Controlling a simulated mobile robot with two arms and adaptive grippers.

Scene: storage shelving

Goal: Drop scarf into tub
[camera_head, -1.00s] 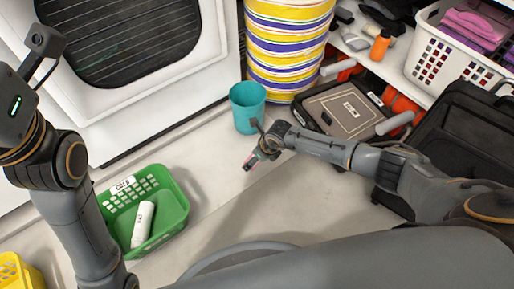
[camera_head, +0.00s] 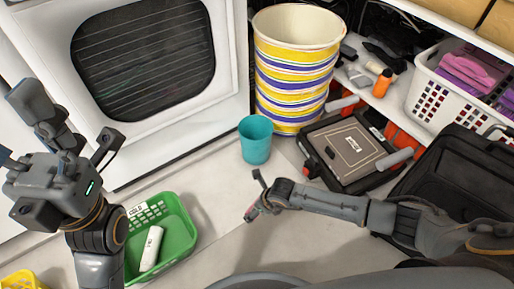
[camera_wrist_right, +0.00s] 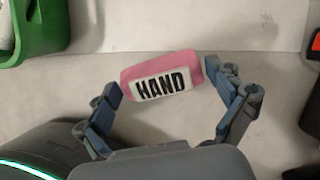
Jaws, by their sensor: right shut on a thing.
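My right gripper (camera_wrist_right: 165,82) is shut on a small pink item (camera_wrist_right: 135,76) with a white label reading HAND; its fingers press on both ends. In the head view the right gripper (camera_head: 256,203) is small and low over the light floor, in front of the teal cup. A tall round tub (camera_head: 293,95) with yellow, white and purple stripes stands behind the cup, open at the top. My left gripper (camera_head: 45,125) is raised at the left, with its fingertips unclear. I cannot tell which thing is the scarf; folded pink and purple cloths (camera_head: 470,75) lie in a white basket.
A teal cup (camera_head: 256,150) stands before the tub. A green basket (camera_head: 184,235) labelled COLD holds a white cylinder (camera_head: 151,248). A black case (camera_head: 350,150), an open dark case (camera_head: 450,180) and the white basket (camera_head: 425,97) are at right. Bare floor lies around the right gripper.

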